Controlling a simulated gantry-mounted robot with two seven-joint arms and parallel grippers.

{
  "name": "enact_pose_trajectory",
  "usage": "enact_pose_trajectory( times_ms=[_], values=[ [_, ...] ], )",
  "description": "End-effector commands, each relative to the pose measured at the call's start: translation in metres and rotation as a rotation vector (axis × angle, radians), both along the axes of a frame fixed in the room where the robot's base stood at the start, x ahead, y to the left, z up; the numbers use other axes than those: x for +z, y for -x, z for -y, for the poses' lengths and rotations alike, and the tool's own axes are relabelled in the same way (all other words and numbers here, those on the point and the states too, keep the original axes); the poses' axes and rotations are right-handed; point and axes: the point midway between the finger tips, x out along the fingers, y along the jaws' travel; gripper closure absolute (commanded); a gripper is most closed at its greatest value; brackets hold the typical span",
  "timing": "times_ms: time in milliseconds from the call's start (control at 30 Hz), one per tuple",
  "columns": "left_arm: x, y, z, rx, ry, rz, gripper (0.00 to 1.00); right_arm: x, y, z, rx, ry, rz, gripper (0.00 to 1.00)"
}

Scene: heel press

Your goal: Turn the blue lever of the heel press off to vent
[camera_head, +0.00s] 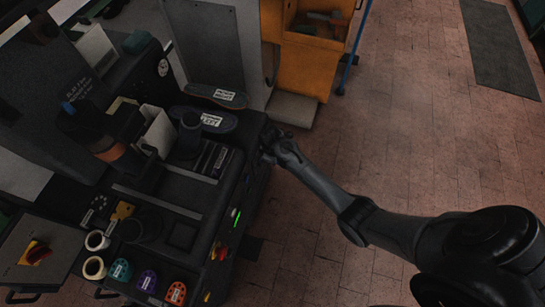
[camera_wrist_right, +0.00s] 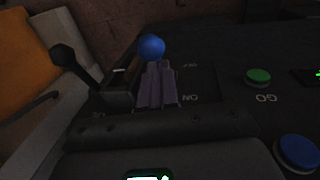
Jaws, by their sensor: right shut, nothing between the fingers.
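The blue lever's round knob (camera_wrist_right: 151,47) shows in the right wrist view, just beyond the tips of my right gripper (camera_wrist_right: 158,66). The gripper's fingers are shut with nothing between them. They cover part of the area below the knob, and I cannot tell whether they touch it. Upside-down ON and OFF labels stand to the right of the fingers, OFF farther away. The lever's exact setting is unclear. In the head view, my right gripper (camera_head: 268,150) is at the front panel of the heel press (camera_head: 245,185), and the lever cannot be made out. My left gripper is not in view.
A black-knobbed lever (camera_wrist_right: 65,55) stands left of the blue knob. A green GO button (camera_wrist_right: 258,77) and a blue button (camera_wrist_right: 298,152) are to the right. Insoles (camera_head: 217,96) lie on the press top.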

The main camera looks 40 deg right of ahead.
Motion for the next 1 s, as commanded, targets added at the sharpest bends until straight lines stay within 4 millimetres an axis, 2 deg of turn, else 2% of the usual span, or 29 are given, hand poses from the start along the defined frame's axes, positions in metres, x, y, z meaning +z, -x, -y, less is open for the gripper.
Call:
enact_pose_trajectory(
  times_ms=[667,1000],
  values=[
    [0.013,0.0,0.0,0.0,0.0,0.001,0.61,-0.006,0.007,0.003,-0.001,-0.045,0.071,1.0],
    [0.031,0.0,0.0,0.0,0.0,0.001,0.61,-0.016,0.018,0.008,-0.001,-0.117,0.181,1.0]
  ],
)
